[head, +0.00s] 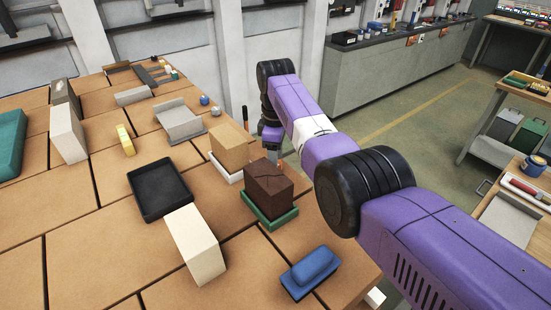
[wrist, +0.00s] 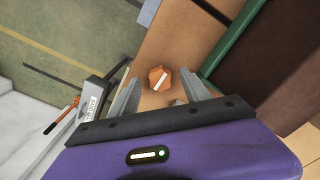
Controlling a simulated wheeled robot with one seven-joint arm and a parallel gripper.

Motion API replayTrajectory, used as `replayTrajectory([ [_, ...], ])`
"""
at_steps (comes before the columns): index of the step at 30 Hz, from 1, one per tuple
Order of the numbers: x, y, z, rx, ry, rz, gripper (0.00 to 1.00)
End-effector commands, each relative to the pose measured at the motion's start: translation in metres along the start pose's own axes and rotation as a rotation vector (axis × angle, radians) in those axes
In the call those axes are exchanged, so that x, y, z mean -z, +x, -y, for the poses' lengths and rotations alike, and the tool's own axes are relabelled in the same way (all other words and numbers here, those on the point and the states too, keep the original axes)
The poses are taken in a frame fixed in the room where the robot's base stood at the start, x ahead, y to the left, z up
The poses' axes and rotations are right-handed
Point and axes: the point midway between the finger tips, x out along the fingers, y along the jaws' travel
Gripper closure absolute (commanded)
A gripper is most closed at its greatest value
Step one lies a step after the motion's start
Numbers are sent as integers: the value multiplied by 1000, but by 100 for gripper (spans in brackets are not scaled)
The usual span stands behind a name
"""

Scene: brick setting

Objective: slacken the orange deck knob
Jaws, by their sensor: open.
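The orange deck knob (wrist: 157,79) is faceted and has a pale line across its top. It sits on a tan board in the wrist view. My gripper (wrist: 160,77) is open, with one grey finger on either side of the knob and visible space between. Whether the fingertips are down at the knob's height or above it, I cannot tell. In the head view my gripper (head: 272,150) points down at the right edge of the brick-patterned deck (head: 90,235).
A dark brown block (head: 267,185) in a green tray (head: 268,213) stands close to my gripper, as does a tan block (head: 229,147) on a white base. A blue block (head: 309,270) lies nearer. A black tray (head: 158,190) and cream block (head: 195,243) are farther left.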

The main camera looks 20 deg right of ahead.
Motion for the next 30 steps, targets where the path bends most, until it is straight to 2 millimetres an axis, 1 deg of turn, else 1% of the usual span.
replayTrajectory([
  [2,0,-3,0,-1,0,0,45],
  [5,0,-13,-1,-3,0,-1,45],
  [12,0,-52,-1,-4,0,-2,45],
  [15,0,-65,-1,-3,0,-2,45],
  [18,0,-74,-1,-3,0,-2,45],
  [22,0,-78,0,0,0,0,45],
  [30,0,-78,0,0,0,0,45],
])
